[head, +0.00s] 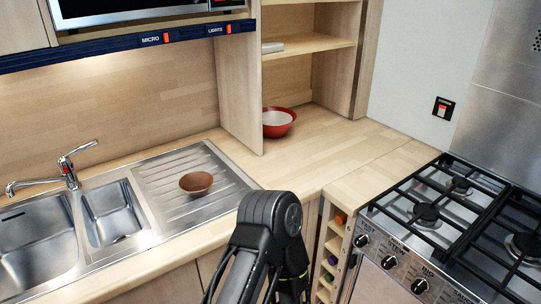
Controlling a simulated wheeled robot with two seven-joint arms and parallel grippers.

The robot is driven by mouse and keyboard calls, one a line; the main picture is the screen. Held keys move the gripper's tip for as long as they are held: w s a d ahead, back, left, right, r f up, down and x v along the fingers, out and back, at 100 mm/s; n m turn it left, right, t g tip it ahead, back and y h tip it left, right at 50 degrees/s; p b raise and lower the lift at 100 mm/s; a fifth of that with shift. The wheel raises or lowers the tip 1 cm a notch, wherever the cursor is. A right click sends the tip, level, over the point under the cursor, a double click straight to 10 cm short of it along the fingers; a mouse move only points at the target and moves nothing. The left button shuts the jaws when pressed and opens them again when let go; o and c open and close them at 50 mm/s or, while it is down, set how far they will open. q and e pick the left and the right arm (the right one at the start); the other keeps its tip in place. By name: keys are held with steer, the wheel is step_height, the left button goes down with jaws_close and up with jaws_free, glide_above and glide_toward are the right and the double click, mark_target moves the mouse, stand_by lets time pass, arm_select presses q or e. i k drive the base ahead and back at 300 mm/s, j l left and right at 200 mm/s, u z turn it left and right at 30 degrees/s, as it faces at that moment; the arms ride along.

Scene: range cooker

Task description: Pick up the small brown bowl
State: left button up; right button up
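The small brown bowl (196,184) sits upright on the ribbed steel drainboard (167,167), to the right of the sinks. Nothing touches it from above and its opening faces up. One of my dark arms rises at the bottom centre, in front of the counter edge and to the right of the bowl, apart from it. I cannot tell which arm this is. Neither gripper's fingers show in the head view.
A faucet (69,173) stands behind the sinks (112,213) on the left. A red bowl (278,122) sits in the back corner beside an upright wooden panel (238,85). A gas cooktop (427,213) is on the right. The counter (300,165) between is clear.

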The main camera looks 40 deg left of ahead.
mark_target(195, 184)
steer(key=u, duration=1.85)
steer(key=i+l+z, duration=0.2)
steer(key=i+l, duration=0.2)
steer(key=i+l+z, duration=0.2)
steer(key=i+l, duration=0.15)
steer(key=i, duration=0.25)
